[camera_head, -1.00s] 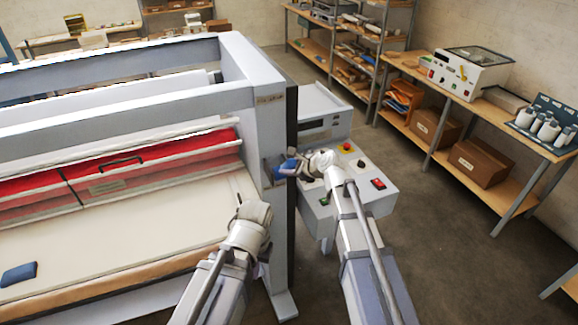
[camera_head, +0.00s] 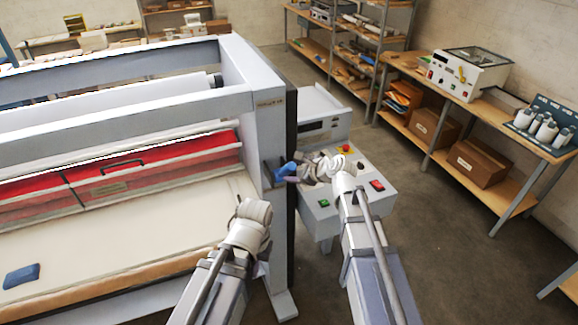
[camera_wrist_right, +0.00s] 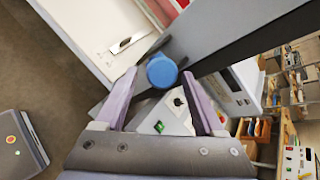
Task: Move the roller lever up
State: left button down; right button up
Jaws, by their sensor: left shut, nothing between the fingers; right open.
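The roller lever has a blue knob (camera_head: 288,170) on the right end post of the laminator (camera_head: 262,120). In the right wrist view the round blue knob (camera_wrist_right: 162,71) lies ahead of and between my two open fingers. My right gripper (camera_head: 300,170) is open beside the knob; I cannot tell whether the fingers touch it. The right fingers also show in the wrist view (camera_wrist_right: 165,100). My left gripper (camera_head: 240,206) is shut and empty over the right end of the laminator's bed. Its fingertips are small and partly hidden by the wrist.
A control box (camera_head: 345,190) with green, red and yellow buttons stands right behind my right wrist. A blue pad (camera_head: 21,276) lies on the bed at the left. A wooden bench (camera_head: 500,110) with a white machine stands at the right. The floor between is clear.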

pick_arm(q)
jog(key=shift+f, duration=0.1)
pick_arm(e)
jog(key=s+d, duration=0.6)
jog(key=s, duration=0.3)
jog(key=shift+s+d, duration=0.25)
jog(key=shift+c, duration=0.2)
